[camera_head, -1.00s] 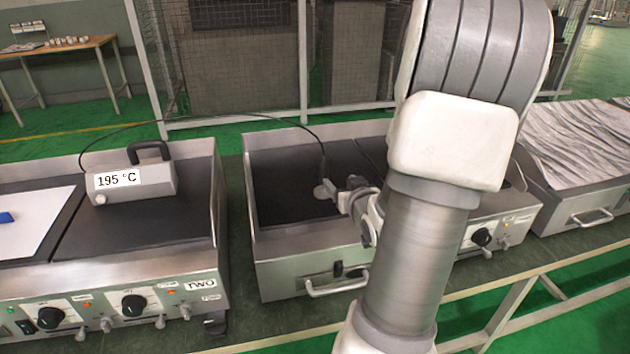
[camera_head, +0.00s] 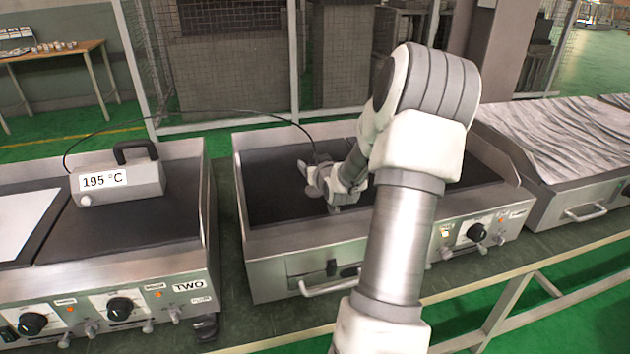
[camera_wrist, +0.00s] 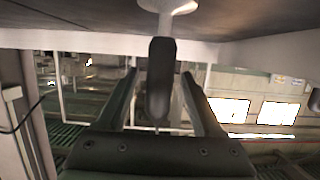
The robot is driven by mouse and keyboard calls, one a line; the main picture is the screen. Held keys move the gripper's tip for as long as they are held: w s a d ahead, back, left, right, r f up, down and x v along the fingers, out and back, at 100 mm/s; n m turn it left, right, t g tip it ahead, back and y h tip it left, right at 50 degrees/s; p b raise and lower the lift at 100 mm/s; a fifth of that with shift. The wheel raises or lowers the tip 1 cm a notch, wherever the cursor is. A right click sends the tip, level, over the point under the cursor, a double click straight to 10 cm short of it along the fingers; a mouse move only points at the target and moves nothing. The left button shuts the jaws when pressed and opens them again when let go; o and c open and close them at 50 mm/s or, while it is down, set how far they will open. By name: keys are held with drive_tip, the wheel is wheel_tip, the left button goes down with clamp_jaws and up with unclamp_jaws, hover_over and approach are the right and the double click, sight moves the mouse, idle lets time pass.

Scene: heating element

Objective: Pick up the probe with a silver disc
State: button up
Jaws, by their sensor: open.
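The probe has a dark upright handle (camera_wrist: 161,85) and a round silver disc (camera_wrist: 168,6) at its end. In the head view the disc (camera_head: 312,190) rests on or just above the dark plate of the middle griddle (camera_head: 270,205). My gripper (camera_wrist: 159,74) is open in the wrist view, with one finger on each side of the handle. I see small gaps between handle and fingers. In the head view my gripper (camera_head: 323,178) is low over the plate at the probe and hides part of it.
A thin black cable (camera_head: 220,111) arcs from the probe to a grey meter box (camera_head: 125,180) reading 195 °C on the left griddle (camera_head: 110,235). Raised metal walls edge the middle griddle. A foil-covered unit (camera_head: 560,140) stands at right.

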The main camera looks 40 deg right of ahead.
drive_tip(key=shift+x, duration=1)
clamp_jaws()
